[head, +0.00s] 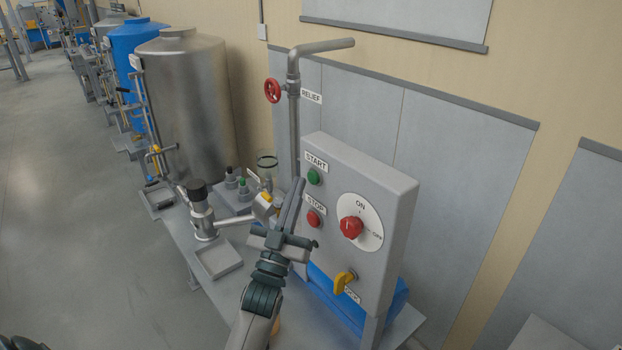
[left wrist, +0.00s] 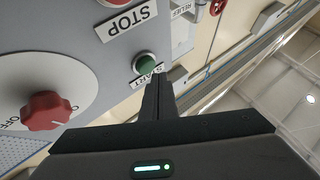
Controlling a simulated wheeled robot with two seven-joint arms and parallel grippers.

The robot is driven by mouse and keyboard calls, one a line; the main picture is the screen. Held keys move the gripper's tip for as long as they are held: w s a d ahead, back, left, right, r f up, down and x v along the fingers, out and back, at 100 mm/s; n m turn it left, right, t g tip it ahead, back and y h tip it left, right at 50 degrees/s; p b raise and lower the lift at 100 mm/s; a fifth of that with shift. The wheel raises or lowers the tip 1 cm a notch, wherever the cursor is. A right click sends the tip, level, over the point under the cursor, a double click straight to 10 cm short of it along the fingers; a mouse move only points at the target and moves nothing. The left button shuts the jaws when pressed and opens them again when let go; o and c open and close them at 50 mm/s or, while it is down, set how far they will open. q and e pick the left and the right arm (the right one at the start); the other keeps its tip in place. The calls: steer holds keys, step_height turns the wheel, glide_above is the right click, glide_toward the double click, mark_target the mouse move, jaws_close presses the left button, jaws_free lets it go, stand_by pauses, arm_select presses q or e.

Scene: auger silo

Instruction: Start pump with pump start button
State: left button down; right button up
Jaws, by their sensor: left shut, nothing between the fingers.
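The green start button (head: 313,177) sits under the START label on the upper left of a grey control box (head: 385,190). The red stop button (head: 314,218) is below it. My left gripper (head: 299,183) is shut and empty, with its fingertips just left of the start button in the head view. In the left wrist view, the shut fingers (left wrist: 160,92) point at the green button (left wrist: 146,64), with their tips very close to its edge. I cannot tell whether they touch it.
The box also carries a red rotary knob (head: 350,228) on a white dial and a yellow key-like handle (head: 344,281). A red valve wheel (head: 272,91) is on a pipe behind. A black-capped fitting (head: 198,190) stands on the bench to the left.

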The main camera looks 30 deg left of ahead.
arm_select(q)
steer(key=shift+w+d, duration=0.1)
steer(key=shift+w, duration=0.05)
steer(key=shift+w+d, duration=0.1)
steer(key=shift+w, duration=0.1)
steer(key=shift+w+d, duration=0.15)
steer(key=shift+w, duration=0.3)
stand_by(1.0)
steer(key=shift+s, duration=0.1)
stand_by(0.5)
steer(key=shift+s+a, duration=0.3)
steer(key=shift+s, duration=0.45)
steer(key=shift+s+a+p, duration=0.25)
steer(key=shift+s+a, duration=0.1)
steer(key=shift+s, duration=0.4)
steer(key=shift+s+a+p, duration=0.3)
steer(key=shift+s, duration=0.5)
steer(key=shift+s+a+p, duration=0.25)
steer(key=shift+s+a, duration=0.1)
steer(key=shift+s, duration=0.4)
